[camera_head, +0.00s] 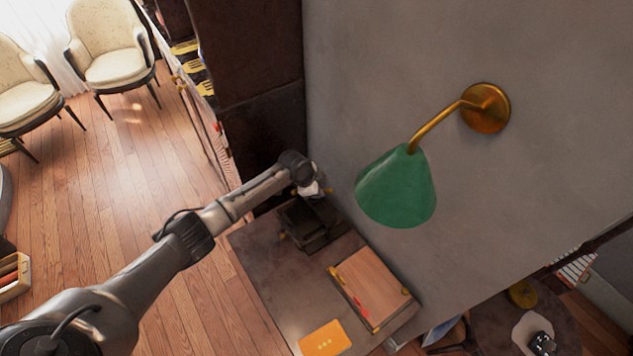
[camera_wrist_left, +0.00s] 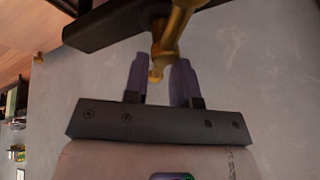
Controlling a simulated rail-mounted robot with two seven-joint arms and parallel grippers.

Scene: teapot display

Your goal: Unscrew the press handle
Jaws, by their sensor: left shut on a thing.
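The press (camera_head: 314,222) is a dark block-like device on the desk below the wall lamp. My left arm reaches over it from the left, and my left gripper (camera_head: 313,190) is at its top. In the left wrist view, the brass press handle (camera_wrist_left: 170,38) hangs in front of a dark bar and extends down between the fingers of my left gripper (camera_wrist_left: 160,62). The gripper is shut on the handle. In the head view the arm and gripper mostly hide the handle. My right gripper is not in view.
A wooden board (camera_head: 370,287) with brass edges and an orange booklet (camera_head: 325,340) lie on the desk (camera_head: 273,270). A green lamp (camera_head: 397,188) sticks out from the wall right of the gripper. A dark cabinet (camera_head: 250,90) stands behind. Open floor lies left.

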